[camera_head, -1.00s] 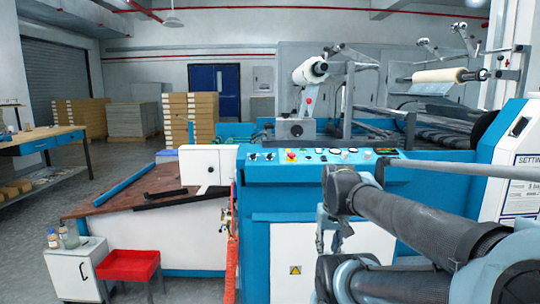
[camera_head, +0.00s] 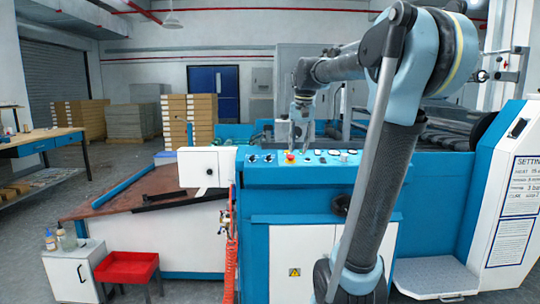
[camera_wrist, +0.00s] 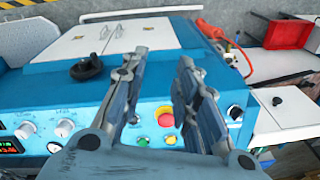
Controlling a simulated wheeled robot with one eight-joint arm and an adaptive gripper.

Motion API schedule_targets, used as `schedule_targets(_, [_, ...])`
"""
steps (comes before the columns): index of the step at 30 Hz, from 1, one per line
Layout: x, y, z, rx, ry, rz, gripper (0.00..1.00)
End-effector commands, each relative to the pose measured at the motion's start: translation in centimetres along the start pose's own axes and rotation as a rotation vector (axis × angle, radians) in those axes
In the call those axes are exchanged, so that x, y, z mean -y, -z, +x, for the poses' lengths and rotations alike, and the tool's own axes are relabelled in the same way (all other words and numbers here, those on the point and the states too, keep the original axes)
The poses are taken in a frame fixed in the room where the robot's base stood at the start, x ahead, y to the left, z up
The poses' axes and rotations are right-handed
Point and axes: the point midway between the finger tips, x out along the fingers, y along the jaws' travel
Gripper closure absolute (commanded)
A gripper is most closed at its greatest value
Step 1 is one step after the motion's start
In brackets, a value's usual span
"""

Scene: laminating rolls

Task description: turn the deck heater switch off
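The blue control panel (camera_head: 330,172) spans the front of the machine. Dark rotary switches (camera_head: 268,157) sit at its left end, left of a red stop button (camera_head: 290,157) on yellow. I cannot read which control is the deck heater switch. My gripper (camera_head: 302,146) points down over the panel near the red button. In the wrist view my gripper (camera_wrist: 162,62) has its two fingers apart with nothing between them. Beyond them show the red button (camera_wrist: 166,117), a green button (camera_wrist: 143,141) and a black knob (camera_wrist: 236,112). The fingers hide part of the panel.
A white box (camera_head: 204,167) with a black knob stands left of the panel. A red tray cart (camera_head: 130,267) and a white cabinet (camera_head: 75,270) stand at front left. An orange-red hose (camera_head: 231,245) hangs by the panel's left end. A grey step (camera_head: 435,278) lies at right.

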Motion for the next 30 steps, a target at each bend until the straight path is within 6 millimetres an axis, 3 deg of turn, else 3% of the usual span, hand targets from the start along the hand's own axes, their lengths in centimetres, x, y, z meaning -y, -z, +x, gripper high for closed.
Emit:
schedule_targets(1, [1.1,1.5,-0.9,0.004,0.001,0.013,0.72])
schedule_targets(9, [6.2,8.0,-4.1,0.030,0.005,0.094,0.72])
schedule_targets(18, [11.8,14.3,-6.1,0.058,0.007,0.181,0.72])
schedule_targets(24, [14.1,16.5,-6.4,0.070,0.006,0.218,0.72])
schedule_targets(30, [14.6,17.0,-6.1,0.073,0.006,0.228,0.72])
